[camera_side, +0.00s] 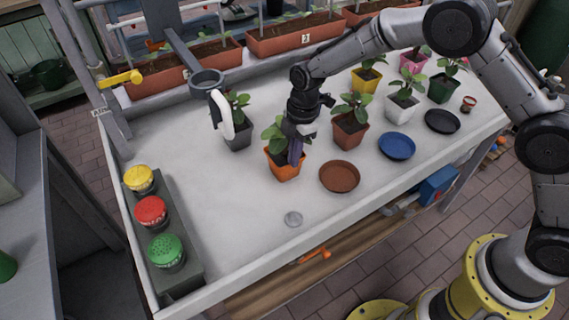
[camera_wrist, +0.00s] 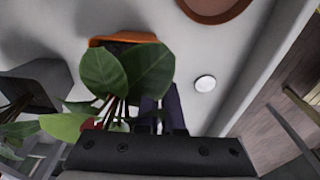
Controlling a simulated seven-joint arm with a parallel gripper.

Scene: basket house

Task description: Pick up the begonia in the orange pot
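The begonia in the orange pot (camera_side: 285,172) stands upright on the white bench, left of a brown saucer (camera_side: 340,177). Its green leaves (camera_side: 272,133) rise beside my gripper (camera_side: 296,153). My gripper points down, with its dark fingers at the plant's right side, just above the pot rim. In the wrist view, the orange pot (camera_wrist: 122,39) is partly hidden by large leaves (camera_wrist: 125,72). The fingers (camera_wrist: 165,108) are close to the stems, partly covered by leaves and the gripper body. Whether they are apart or touch anything is unclear.
A dark grey pot (camera_side: 237,134) stands behind left, and a terracotta pot (camera_side: 349,132) is close on the right. A blue saucer (camera_side: 397,146) and black saucer (camera_side: 442,121) lie further right. A grey box with coloured-lid jars (camera_side: 151,212) lines the left edge. The front-left bench is mostly clear.

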